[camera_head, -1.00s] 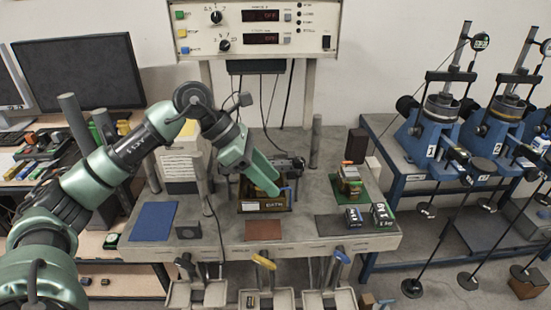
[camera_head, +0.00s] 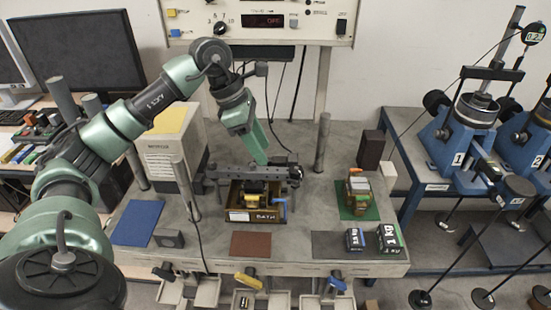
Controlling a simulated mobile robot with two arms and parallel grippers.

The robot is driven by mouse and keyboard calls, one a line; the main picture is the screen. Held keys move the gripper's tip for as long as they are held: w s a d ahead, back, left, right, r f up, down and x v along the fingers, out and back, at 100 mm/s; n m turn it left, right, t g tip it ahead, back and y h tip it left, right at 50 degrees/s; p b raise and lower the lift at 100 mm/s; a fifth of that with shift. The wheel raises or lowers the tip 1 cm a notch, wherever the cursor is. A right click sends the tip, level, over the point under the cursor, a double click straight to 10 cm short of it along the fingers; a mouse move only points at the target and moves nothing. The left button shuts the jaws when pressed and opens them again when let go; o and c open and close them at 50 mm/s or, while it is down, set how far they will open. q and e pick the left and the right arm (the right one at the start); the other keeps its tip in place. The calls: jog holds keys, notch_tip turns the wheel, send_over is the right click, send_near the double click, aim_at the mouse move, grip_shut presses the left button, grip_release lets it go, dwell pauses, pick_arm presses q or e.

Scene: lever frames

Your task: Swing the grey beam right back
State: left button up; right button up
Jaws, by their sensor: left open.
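The grey beam (camera_head: 232,173) lies roughly level across the bench, above and behind an open box marked BATH (camera_head: 257,215). Its right end meets a dark fitting (camera_head: 294,174). My left gripper (camera_head: 262,159) comes down from behind the beam, with its green fingertips at the beam's back edge near the middle. I cannot tell whether they touch it. The gripper is open, though its fingers overlap from this angle. My right gripper is out of view.
Grey posts (camera_head: 322,142) stand on the bench. A white cabinet (camera_head: 172,150) stands left of the beam. Labelled weights (camera_head: 389,238) stand front right, by a green mat (camera_head: 369,212) with stacked blocks. Blue lever frames (camera_head: 462,135) stand at far right.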

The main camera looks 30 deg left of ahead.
aim_at(272, 170)
pick_arm(q)
jog(key=f, duration=0.1)
jog(key=d+f, duration=0.1)
jog(key=f+p, duration=0.1)
jog(key=shift+s+d+f, duration=0.1)
jog(key=shift+d+f, duration=0.15)
jog(key=shift+w+d+f, duration=0.15)
jog(key=shift+w+f, duration=0.1)
jog(key=shift+f, duration=0.2)
jog(key=shift+w+d+f, duration=0.1)
jog(key=shift+w+f, duration=0.1)
jog(key=shift+f, duration=0.4)
grip_shut()
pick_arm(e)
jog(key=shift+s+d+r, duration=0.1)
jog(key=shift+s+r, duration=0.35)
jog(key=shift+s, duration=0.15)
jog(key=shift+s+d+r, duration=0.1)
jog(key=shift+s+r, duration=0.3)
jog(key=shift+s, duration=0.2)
